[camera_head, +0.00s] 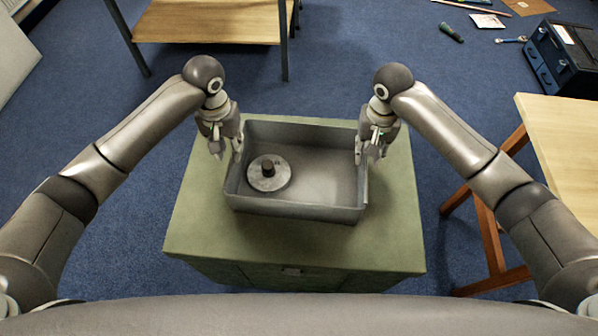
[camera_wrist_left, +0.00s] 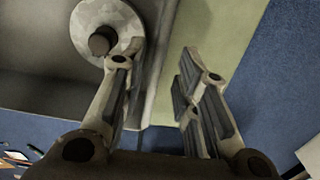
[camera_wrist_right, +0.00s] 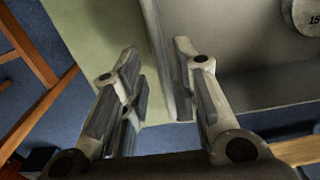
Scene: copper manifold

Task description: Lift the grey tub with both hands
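The grey tub (camera_head: 290,208) sits on a green cabinet (camera_head: 300,247). A round metal disc (camera_head: 274,183) with a dark knob lies in its left half; the right wrist view shows part of this disc (camera_wrist_right: 306,16), marked 15. My left gripper (camera_head: 228,154) is open at the tub's left wall, one finger inside and one outside; the wall (camera_wrist_left: 163,55) runs between the fingers in the left wrist view. My right gripper (camera_head: 369,155) is open and likewise straddles the right wall, which also shows between its fingers in the right wrist view (camera_wrist_right: 163,55).
A wooden table (camera_head: 565,140) with orange-brown legs stands close on the right. A wooden bench (camera_head: 210,22) is at the back left. A dark toolbox (camera_head: 568,58) and scattered tools lie on the blue carpet at the back right. The cabinet top is bare around the tub.

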